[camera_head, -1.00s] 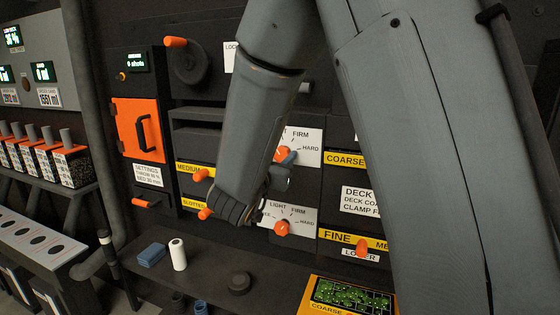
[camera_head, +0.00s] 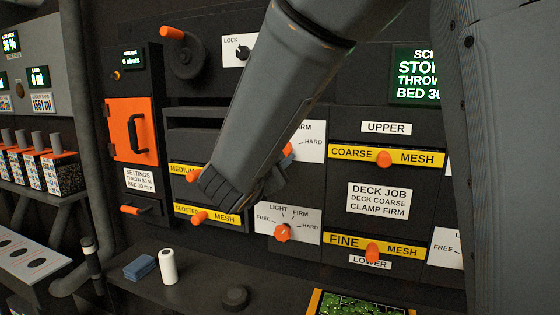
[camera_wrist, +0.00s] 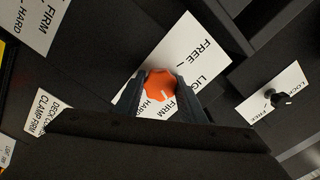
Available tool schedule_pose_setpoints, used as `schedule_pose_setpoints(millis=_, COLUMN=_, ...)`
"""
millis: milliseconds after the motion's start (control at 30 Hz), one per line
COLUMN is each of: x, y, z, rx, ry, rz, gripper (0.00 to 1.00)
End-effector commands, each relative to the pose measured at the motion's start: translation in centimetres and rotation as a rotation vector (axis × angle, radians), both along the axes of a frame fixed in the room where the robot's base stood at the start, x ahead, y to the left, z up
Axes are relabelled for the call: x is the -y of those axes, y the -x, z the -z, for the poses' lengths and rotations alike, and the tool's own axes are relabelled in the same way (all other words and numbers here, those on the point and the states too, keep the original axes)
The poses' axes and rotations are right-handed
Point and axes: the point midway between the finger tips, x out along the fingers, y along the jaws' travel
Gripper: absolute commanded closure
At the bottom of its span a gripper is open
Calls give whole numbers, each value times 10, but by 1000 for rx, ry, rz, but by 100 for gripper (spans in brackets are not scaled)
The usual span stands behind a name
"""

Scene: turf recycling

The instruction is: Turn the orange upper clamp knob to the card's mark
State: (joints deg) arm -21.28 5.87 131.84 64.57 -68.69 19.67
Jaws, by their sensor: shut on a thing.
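The orange upper clamp knob (camera_wrist: 158,82) sits between the two fingers of my gripper (camera_wrist: 160,88) in the wrist view. My gripper is shut on it. A short white line on the knob points to the picture's lower right. The white scale plate (camera_wrist: 192,52) behind shows FREE, part of LIGHT and HARD. My fingers cover other parts of it. In the head view only a sliver of the knob (camera_head: 288,150) shows behind my wrist. The white card (camera_head: 379,201) reads DECK JOB, DECK COARSE, CLAMP FIRM.
A lower orange clamp knob (camera_head: 282,232) is on its own scale plate below. A small black knob on the LOCK plate (camera_head: 232,46) is at upper left. Orange-knobbed mesh drawers (camera_head: 413,158) flank the plates. A white cylinder (camera_head: 168,266) and blue block (camera_head: 140,267) stand on the shelf.

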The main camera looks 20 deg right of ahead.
Motion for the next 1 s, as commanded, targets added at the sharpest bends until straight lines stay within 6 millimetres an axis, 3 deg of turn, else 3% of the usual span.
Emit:
schedule_pose_setpoints(millis=400, x=-1, y=-1, z=0, rx=106, ry=-145, rz=-3, gripper=86)
schedule_pose_setpoints(millis=933, x=-1, y=0, z=-1, rx=119, ry=-163, rz=-3, gripper=86)
schedule_pose_setpoints(millis=967, x=-1, y=-1, z=-1, rx=119, ry=-163, rz=-3, gripper=60)
schedule_pose_setpoints(millis=1000, x=-1, y=0, z=-1, rx=119, ry=-162, rz=-3, gripper=53)
